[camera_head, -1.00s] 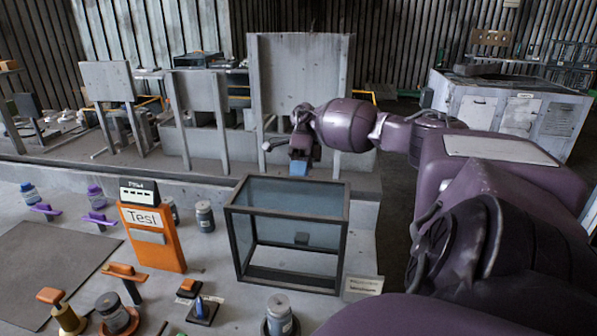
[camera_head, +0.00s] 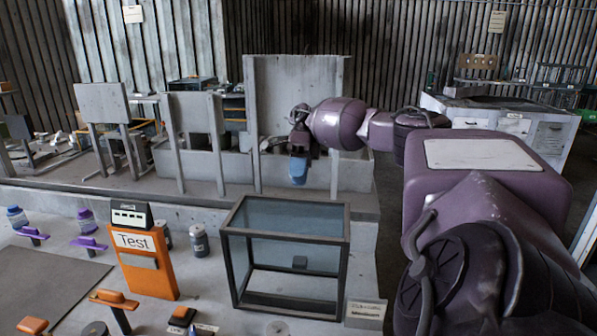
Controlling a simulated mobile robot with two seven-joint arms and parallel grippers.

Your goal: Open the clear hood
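The clear hood (camera_head: 300,218) is a see-through box with a dark frame. It stands on the grey bench right of centre, and it looks closed. A small dark block (camera_head: 299,262) shows through its front pane, apparently a handle or knob. My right gripper (camera_head: 298,172) points down, above and behind the hood's top back edge in the picture, apart from it as far as I can see. Its blue fingertip area shows, but I cannot tell whether the fingers are apart. My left gripper is out of view.
An orange "Test" device (camera_head: 146,262) stands left of the hood, with a grey bottle (camera_head: 199,241) between them. A small label plate (camera_head: 365,312) is at the hood's front right corner. Grey upright panels (camera_head: 300,85) stand behind. My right arm covers the right side.

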